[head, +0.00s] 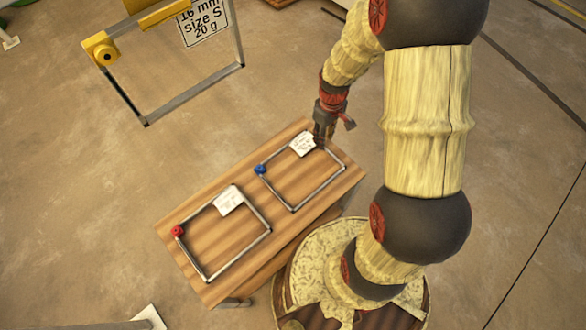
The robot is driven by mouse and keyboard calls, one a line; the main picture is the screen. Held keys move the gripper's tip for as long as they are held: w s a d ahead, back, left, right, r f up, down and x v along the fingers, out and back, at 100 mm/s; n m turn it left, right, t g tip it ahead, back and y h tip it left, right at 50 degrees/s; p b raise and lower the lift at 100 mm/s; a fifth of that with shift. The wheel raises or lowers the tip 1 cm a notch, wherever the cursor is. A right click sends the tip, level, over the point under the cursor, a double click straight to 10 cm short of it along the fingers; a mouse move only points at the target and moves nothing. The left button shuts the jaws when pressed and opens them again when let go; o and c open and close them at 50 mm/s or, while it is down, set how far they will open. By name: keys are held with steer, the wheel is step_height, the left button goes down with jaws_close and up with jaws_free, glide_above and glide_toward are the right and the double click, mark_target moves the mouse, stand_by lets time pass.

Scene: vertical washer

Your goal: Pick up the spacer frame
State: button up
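Two spacer frames lie flat on a wooden table (178,215). The nearer metal frame (237,254) has a red corner block (177,231) and a white label (229,200). The farther metal frame (318,190) has a blue corner block (260,169) and a white label (302,144). A third frame (193,97), with a yellow corner block (101,49), is upright at the upper left, off the table. My gripper (322,137) is at the table's far edge, beside the blue-cornered frame's far corner. Its fingers are small and partly hidden, so contact and opening are unclear.
A sign (203,18) reading "16 mm size S 20 g" shows within the yellow-cornered frame. The brown floor (90,190) left of the table is mostly clear. My arm and base fill the right side, close to the table.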

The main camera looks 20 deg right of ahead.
step_height(320, 180, down, 4)
steer(key=shift+b, duration=0.75)
steer(key=shift+r, duration=0.1)
steer(key=shift+c, duration=1.4)
steer(key=c, duration=0.4)
jaws_close()
